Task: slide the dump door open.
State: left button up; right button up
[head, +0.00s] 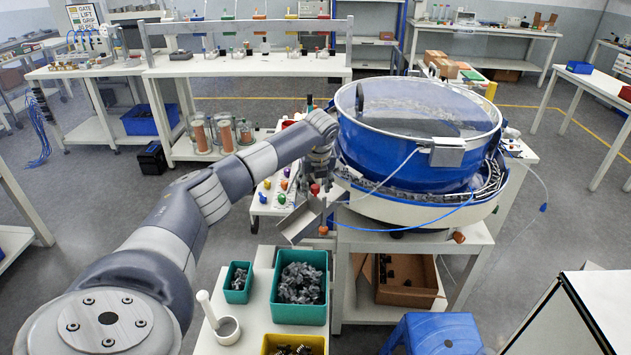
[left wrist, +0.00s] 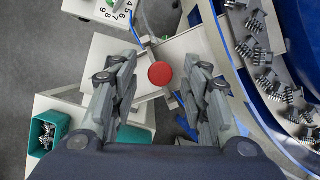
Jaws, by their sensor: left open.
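My left gripper (head: 317,175) points down beside the blue bowl (head: 400,150), just above a red knob (head: 315,189). In the left wrist view the open fingers (left wrist: 160,90) stand apart on either side of the round red knob (left wrist: 160,74). I cannot tell whether the fingers are level with it, and neither appears to touch it. A grey metal chute (head: 300,222) slopes down below the knob, and its pale plate (left wrist: 115,58) shows from above in the left wrist view. The door panel itself is not clearly distinguishable. My right gripper is out of view.
A green bin (head: 299,288) of grey parts and a smaller green bin (head: 237,282) stand on the white table below the chute. A blue cable (head: 420,226) runs beside the bowl. A cardboard box (head: 405,280) sits on the shelf under it.

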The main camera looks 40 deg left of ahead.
pick_arm(q)
jog(key=shift+f, duration=0.4)
jog(key=shift+a, duration=0.1)
jog(key=shift+c, duration=0.4)
